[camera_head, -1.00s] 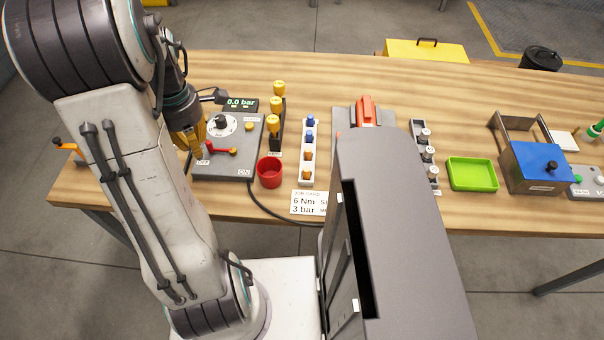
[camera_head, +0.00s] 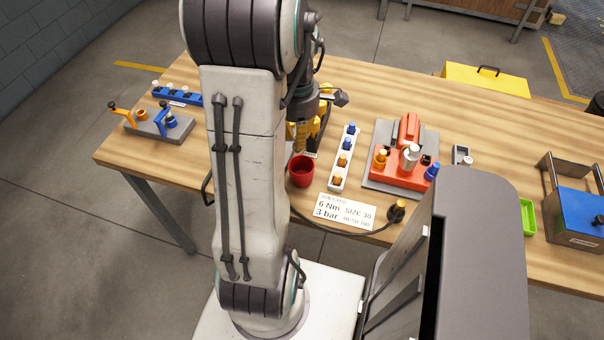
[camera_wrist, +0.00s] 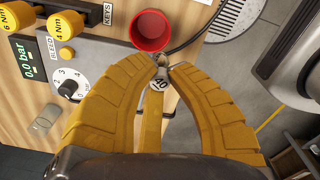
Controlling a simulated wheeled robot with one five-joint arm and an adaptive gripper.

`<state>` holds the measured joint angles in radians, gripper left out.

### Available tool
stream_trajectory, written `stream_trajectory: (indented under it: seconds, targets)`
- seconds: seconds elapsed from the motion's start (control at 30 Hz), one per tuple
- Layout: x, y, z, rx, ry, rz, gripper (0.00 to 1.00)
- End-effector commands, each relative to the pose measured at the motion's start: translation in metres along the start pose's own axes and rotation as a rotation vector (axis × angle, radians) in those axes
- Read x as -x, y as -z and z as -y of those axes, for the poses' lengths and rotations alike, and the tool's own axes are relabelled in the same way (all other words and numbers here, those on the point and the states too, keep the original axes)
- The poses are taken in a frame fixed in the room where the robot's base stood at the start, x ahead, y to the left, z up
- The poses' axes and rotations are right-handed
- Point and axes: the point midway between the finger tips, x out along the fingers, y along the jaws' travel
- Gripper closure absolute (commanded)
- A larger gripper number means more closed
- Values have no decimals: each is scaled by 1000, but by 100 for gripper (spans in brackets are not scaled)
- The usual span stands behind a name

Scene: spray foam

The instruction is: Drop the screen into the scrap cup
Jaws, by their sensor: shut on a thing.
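The red scrap cup (camera_head: 301,172) stands on the wooden table, its open mouth up. It also shows in the wrist view (camera_wrist: 150,31), just beyond my fingertips. My gripper (camera_wrist: 162,62) has its yellow fingers closed together at the tips on a small piece. A pale round face marked 40 (camera_wrist: 157,84) shows between the fingers; I take it for the screen, though most of it is hidden. In the head view my gripper (camera_head: 301,138) is partly behind my arm, near the cup's far side. Its height above the table is hard to tell.
The grey panel with a 0.0 bar display (camera_wrist: 40,70) and yellow keys (camera_wrist: 63,24) lie left in the wrist view. A white rack (camera_head: 344,158) and an orange fixture (camera_head: 405,155) stand right of the cup. A job card (camera_head: 345,212) lies in front.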

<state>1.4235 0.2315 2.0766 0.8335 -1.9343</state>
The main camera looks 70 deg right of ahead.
Motion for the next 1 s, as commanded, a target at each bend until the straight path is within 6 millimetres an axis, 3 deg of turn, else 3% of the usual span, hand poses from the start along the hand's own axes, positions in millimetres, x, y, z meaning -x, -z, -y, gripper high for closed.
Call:
stream_trajectory:
  seconds: [0.4, 0.77, 0.8, 1.0]
  targets:
    - [-40, 0, 0, 0, 1, 0, 100]
    - [-43, 0, 0, 0, 0, 0, 100]
    - [-43, 0, 0, 0, 0, 0, 83]
    - [-43, 0, 0, 0, 0, 0, 65]
